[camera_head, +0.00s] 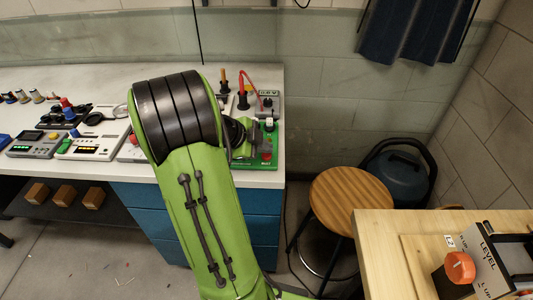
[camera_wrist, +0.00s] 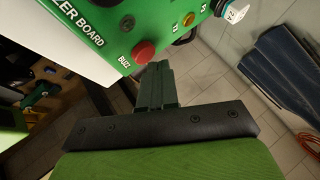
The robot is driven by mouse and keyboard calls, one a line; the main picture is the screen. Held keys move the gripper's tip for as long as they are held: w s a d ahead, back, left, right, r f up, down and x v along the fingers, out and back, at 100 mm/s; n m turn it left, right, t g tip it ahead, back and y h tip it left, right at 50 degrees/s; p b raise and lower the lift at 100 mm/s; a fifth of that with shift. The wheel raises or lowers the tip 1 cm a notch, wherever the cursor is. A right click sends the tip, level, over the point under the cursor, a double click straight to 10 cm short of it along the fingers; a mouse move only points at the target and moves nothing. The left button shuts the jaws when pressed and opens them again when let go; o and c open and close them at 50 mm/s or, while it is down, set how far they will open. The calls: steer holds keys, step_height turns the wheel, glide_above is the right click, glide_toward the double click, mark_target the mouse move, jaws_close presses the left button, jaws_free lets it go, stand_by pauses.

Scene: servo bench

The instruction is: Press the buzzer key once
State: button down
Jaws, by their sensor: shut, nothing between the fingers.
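The green buzzer board (camera_wrist: 107,22) shows at the top of the wrist view, its white lettering partly cut off. Its red round key (camera_wrist: 144,52), marked BUZZ, sits near the board's edge. My gripper (camera_wrist: 158,66) is shut and empty, with its dark fingertips just below and right of the red key in the picture. I cannot tell whether they touch it.
The white bench (camera_head: 60,80) holds several devices to the left, including a grey meter (camera_head: 35,144). A wooden table (camera_head: 385,255) with a level device is at front right.

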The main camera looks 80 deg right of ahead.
mark_target(264, 157)
steer(key=shift+r, duration=0.35)
steer(key=shift+r+p, duration=1.5)
steer(key=shift+r, duration=1)
